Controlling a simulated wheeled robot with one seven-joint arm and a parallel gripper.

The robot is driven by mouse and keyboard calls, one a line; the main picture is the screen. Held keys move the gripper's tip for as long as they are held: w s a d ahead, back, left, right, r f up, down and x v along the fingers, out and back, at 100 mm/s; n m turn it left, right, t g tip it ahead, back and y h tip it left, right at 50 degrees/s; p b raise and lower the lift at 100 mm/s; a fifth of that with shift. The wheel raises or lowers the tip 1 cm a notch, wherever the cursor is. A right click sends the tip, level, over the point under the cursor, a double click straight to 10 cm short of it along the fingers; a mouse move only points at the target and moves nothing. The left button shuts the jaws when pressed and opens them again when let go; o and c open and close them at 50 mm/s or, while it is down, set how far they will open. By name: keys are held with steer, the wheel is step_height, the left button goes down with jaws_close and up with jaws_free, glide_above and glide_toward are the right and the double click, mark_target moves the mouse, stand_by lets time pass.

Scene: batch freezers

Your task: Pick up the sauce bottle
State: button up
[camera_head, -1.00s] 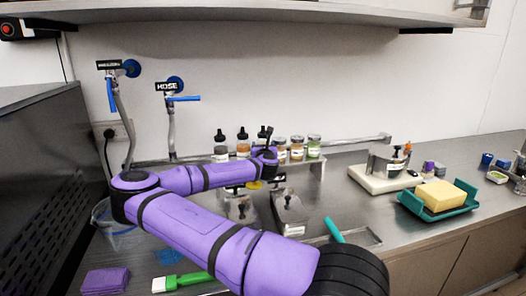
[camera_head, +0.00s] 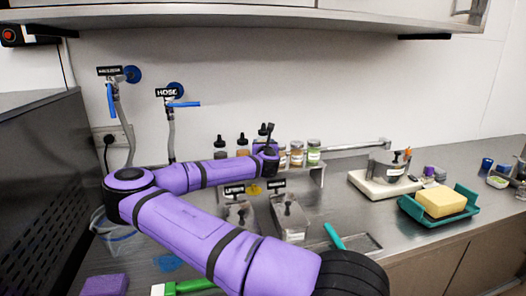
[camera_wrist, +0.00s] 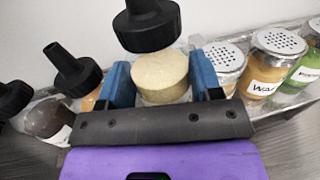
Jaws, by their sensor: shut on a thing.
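The sauce bottle (camera_wrist: 160,75) in the wrist view has a pale cream body and a black nozzle cap. My gripper (camera_wrist: 160,85) has its blue fingers closed on either side of it. In the head view my gripper (camera_head: 268,156) is at the rack, and the bottle's black cap (camera_head: 262,130) shows above it, a little higher than the neighbouring caps. Its lower part is hidden behind my gripper. Two similar black-capped bottles, a dark one (camera_head: 220,149) and an orange-brown one (camera_head: 243,149), stand to its left.
Spice jars (camera_head: 313,152) with perforated lids stand close on the right, on the metal rack. Lidded steel containers (camera_head: 289,218) are in the counter below. A teal tray (camera_head: 455,215) with a yellow block is at right. The wall is close behind.

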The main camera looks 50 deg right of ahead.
steer(key=s+d+r+v, duration=0.1)
steer(key=s+d+v, duration=0.1)
steer(key=v, duration=1.2)
steer(key=shift+s, duration=0.3)
steer(key=shift+a+r, duration=0.1)
steer(key=shift+r, duration=4)
